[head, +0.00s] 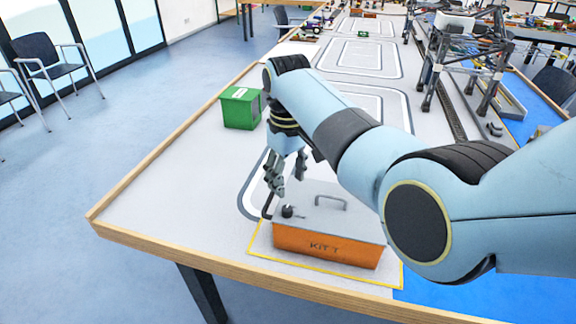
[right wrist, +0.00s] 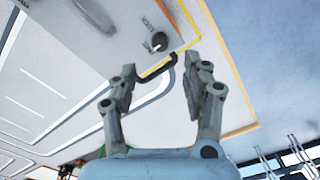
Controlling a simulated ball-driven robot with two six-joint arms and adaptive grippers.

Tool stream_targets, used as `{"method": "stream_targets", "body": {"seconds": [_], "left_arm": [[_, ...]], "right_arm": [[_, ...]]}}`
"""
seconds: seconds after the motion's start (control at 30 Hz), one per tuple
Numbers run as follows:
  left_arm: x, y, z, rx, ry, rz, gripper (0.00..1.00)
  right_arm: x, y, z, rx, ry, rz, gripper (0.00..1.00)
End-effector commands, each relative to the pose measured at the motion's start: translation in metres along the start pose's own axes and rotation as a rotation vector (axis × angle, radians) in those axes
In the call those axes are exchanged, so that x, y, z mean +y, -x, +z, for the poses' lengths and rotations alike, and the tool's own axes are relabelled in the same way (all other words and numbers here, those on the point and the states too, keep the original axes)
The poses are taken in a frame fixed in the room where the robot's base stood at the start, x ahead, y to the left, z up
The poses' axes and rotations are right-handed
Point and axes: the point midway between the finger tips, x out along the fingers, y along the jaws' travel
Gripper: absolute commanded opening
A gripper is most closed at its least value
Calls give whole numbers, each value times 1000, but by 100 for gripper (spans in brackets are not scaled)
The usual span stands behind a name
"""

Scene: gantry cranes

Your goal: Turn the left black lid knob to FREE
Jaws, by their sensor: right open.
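An orange box (head: 315,243) marked KIT T has a grey lid (head: 350,218) with a grey handle (head: 331,199). The black lid knob (head: 287,211) sits near the lid's left end; it also shows in the right wrist view (right wrist: 159,41) beside small lettering, too small to read surely. My right gripper (head: 285,178) points down, open and empty, above the lid's left end and apart from the knob. In the right wrist view the knob lies beyond the open fingers (right wrist: 161,75). A dark bent bar (right wrist: 168,62) shows between knob and fingers. My left gripper is out of view.
A yellow outline (head: 262,245) surrounds the box on the white table. A green box (head: 241,108) stands at the table's left edge. My right arm hides part of the table. Crane frames (head: 470,50) stand at the back right.

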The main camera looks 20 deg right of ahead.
Motion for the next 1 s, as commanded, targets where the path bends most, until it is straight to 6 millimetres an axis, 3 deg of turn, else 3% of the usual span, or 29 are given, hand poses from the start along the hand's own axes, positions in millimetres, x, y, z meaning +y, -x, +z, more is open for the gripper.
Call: {"method": "stream_targets", "body": {"seconds": [0.23, 0.77, 0.87, 0.97, 1.0], "left_arm": [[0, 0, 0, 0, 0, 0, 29], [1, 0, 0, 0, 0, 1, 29], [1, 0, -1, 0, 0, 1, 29], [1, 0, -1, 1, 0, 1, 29], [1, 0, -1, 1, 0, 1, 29]], "right_arm": [[0, 27, 0, -1, 0, 0, 49], [1, 26, 5, 1, -8, 1, 49], [7, 11, 26, 15, -45, 7, 49], [16, -10, 69, 47, -111, 25, 49], [19, -17, 92, 63, -140, 38, 49]]}}
